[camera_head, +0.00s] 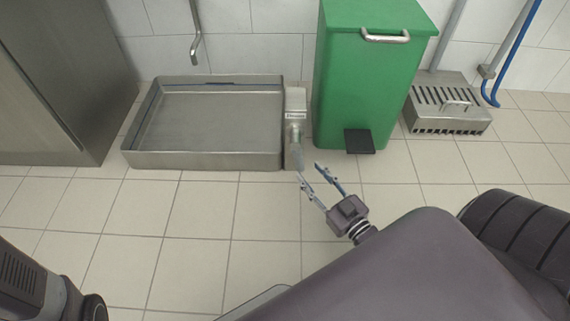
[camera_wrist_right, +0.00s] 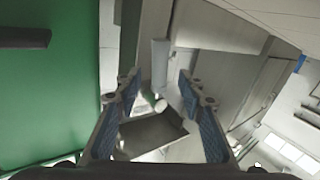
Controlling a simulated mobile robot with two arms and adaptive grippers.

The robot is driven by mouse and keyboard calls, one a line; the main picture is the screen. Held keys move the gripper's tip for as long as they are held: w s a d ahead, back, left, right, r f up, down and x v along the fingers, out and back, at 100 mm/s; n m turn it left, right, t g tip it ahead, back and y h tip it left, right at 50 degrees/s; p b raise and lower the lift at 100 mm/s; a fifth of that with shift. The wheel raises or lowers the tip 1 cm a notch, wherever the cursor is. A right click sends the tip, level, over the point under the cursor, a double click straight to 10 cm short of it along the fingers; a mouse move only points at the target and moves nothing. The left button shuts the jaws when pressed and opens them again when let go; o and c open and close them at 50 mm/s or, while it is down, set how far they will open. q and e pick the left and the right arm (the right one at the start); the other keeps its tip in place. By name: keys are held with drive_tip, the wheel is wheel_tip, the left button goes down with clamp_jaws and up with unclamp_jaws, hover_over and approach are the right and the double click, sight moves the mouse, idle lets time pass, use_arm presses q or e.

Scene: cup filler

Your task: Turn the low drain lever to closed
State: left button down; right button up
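The drain unit (camera_head: 295,103) is a narrow grey box with a small label, at the right side of the low steel basin (camera_head: 205,161) in the head view. Its grey lever (camera_head: 297,152) appears to point down toward the floor in front. My right gripper (camera_head: 309,172) is open, with its fingertips just in front and to the right of the lever. I cannot tell whether they touch it. The right wrist view shows the open blue-padded fingers (camera_wrist_right: 158,78) with grey metal parts between and beyond them. My left gripper is out of view.
A green pedal bin (camera_head: 365,85) stands close to the right of the drain unit, with a black pedal (camera_head: 359,141) low in front. A slotted steel floor box (camera_head: 447,122) is at the right. A steel cabinet (camera_head: 75,70) is at the left. The tiled floor in front is clear.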

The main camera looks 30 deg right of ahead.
sight(301, 163)
drive_tip(key=w+b, duration=0.3)
drive_tip(key=w, duration=0.3)
drive_tip(key=shift+w+a+b, duration=0.1)
drive_tip(key=shift+b, duration=0.25)
drive_tip(key=shift+w+r, duration=0.15)
drive_tip(key=shift+w, duration=0.35)
drive_tip(key=shift+a, duration=0.1)
clamp_jaws()
